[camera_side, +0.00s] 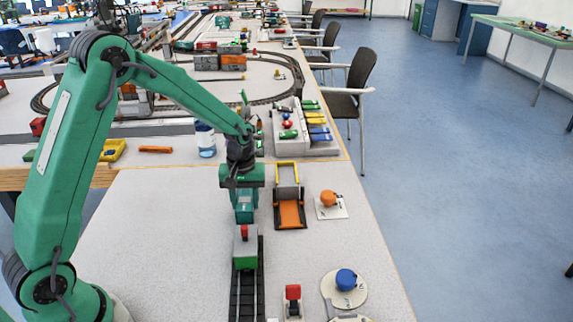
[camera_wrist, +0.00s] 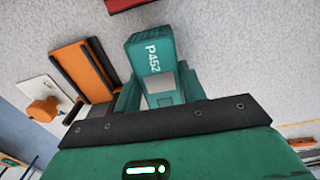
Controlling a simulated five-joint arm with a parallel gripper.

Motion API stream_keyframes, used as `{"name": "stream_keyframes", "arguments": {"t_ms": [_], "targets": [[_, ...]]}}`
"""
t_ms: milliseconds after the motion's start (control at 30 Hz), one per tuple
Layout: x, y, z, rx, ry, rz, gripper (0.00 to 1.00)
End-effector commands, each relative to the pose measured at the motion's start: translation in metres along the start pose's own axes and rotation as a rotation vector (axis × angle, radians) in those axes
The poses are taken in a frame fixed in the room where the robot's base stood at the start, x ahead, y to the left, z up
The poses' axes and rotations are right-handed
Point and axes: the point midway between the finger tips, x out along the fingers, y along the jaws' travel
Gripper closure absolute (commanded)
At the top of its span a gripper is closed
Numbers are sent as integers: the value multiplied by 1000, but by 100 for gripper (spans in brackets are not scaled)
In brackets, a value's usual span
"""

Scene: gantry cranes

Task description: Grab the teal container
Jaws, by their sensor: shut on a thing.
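The teal container (camera_wrist: 152,52), marked P452, sits between the two green fingers of my gripper (camera_wrist: 160,88) in the wrist view. The fingers are shut on its sides, and its far end sticks out past them. In the side view the container (camera_side: 244,214) shows just below my gripper (camera_side: 243,193), which points down. Whether its underside touches the table or hangs just above it, I cannot tell.
A green and grey wagon (camera_side: 245,250) with a red block stands on dark track (camera_side: 246,297) just in front. An orange and black ramp piece (camera_side: 290,213) is close on the right, beside an orange knob (camera_side: 328,198).

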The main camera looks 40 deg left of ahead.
Motion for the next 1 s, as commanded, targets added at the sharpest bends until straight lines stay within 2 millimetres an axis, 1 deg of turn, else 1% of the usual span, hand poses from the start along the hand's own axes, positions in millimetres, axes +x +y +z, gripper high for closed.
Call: {"name": "stream_keyframes", "arguments": {"t_ms": [33,700,833,1000], "targets": [[-5,0,0,0,2,2,79],[-51,0,0,0,2,1,79],[-57,0,0,0,1,1,79],[-58,0,0,0,0,0,79]]}}
